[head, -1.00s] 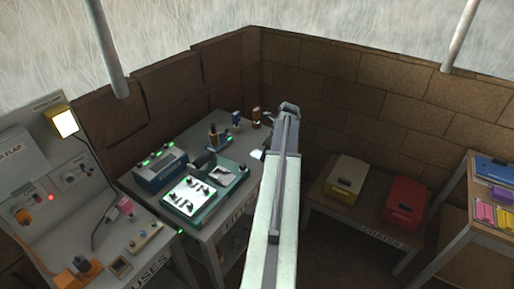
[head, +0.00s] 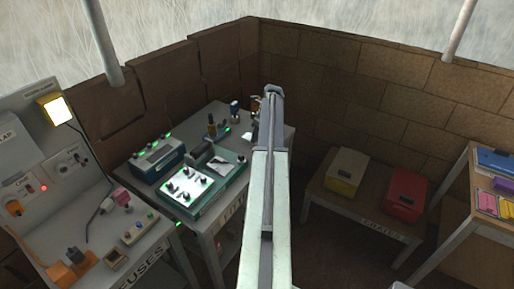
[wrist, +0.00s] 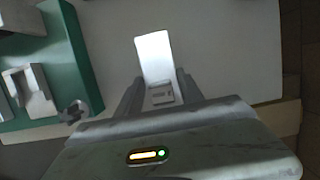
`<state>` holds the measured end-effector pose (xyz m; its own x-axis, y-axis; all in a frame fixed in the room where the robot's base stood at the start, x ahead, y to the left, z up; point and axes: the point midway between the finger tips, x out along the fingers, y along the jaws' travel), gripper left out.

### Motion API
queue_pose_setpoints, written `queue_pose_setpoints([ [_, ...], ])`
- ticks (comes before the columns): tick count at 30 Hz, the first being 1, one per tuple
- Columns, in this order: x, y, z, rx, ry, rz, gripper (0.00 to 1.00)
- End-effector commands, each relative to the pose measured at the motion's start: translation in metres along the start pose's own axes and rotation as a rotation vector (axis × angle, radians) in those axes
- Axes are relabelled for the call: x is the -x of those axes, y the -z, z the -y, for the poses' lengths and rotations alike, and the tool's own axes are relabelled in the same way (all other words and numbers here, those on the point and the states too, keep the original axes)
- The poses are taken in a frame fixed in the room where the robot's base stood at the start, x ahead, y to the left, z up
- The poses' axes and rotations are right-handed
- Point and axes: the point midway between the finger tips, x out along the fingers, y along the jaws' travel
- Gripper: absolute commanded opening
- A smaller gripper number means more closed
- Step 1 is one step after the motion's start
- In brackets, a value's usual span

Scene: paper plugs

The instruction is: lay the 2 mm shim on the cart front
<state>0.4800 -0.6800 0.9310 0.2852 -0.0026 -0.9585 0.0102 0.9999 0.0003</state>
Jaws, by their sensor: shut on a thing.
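The shim is a thin, pale, flat strip (wrist: 154,57). My gripper (wrist: 158,88) is shut on its near end, and the rest sticks out ahead of the jaws in the wrist view. In the head view the shim (head: 247,134) is a small white patch left of my arm, over the far right of the workbench (head: 230,205). A green fixture (wrist: 73,50) with grey metal blocks lies left of my gripper. It also shows in the head view (head: 240,172), with a bright white panel. I cannot tell which part is the cart front. My arm hides part of the bench.
A dark blue box (head: 157,162) with green lights stands left of the fixture. Small upright tools (head: 212,127) stand behind it. A yellow crate (head: 345,172) and a red crate (head: 407,195) sit on a low table at right. A fuse panel (head: 60,190) stands at left.

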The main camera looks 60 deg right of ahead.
Motion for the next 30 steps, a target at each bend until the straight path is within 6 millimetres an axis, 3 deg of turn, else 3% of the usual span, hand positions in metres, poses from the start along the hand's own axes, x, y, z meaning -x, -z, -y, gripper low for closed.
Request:
queue_pose_setpoints([
  [9, -0.038, 0.011, 0.0, 0.001, 0.0, 0.0, 0.0],
  [21, -0.039, 0.011, -0.001, 0.002, -0.001, 0.0, 0.0],
  [22, -0.038, 0.01, -0.001, 0.002, -0.001, 0.0, 0.5],
  [24, -0.037, 0.01, -0.001, 0.002, -0.001, 0.0, 0.66],
  [30, -0.037, 0.01, -0.001, 0.002, -0.001, 0.0, 0.66],
])
